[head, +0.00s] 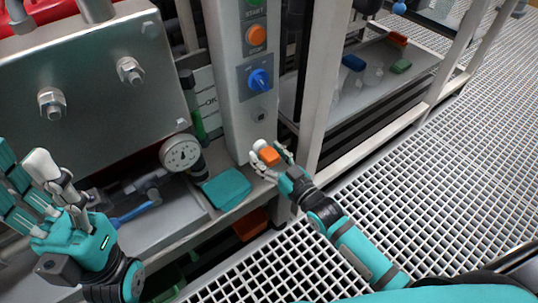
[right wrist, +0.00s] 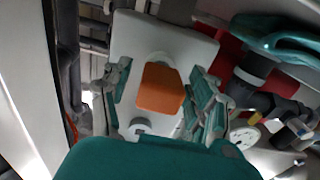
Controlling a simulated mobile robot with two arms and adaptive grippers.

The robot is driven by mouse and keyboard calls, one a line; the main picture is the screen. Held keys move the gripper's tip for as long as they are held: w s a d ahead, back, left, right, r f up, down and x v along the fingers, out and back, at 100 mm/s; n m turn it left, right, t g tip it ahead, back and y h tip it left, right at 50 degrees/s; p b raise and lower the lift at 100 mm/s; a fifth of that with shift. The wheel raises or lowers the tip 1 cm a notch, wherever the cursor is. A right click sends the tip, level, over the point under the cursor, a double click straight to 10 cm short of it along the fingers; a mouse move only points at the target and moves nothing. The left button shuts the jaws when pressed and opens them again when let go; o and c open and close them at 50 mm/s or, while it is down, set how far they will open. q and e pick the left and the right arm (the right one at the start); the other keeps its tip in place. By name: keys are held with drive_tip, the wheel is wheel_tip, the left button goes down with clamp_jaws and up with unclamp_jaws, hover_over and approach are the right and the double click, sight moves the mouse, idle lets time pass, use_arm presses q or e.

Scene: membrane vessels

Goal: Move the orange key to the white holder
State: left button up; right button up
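The orange key (head: 269,156) is at the lower part of the grey control post, between the fingers of my right gripper (head: 268,160). In the right wrist view the orange key (right wrist: 160,88) is in the middle, with fingers on both sides and narrow gaps showing beside it. A round white piece, apparently the white holder (right wrist: 157,58), shows behind the key's upper edge. I cannot tell whether the key is seated in it. My right gripper looks open around the key. My left gripper (head: 42,188) is open and empty at the far left, fingers spread.
The control post has an orange stop button (head: 256,35) and a blue knob (head: 259,80). A pressure gauge (head: 181,153) and a teal block (head: 227,188) are left of my right gripper. A steel vessel (head: 90,80) stands at upper left. The grating floor at right is clear.

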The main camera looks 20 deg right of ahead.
drive_tip(key=v, duration=1.2)
drive_tip(key=shift+s+d, duration=0.1)
idle(0.4)
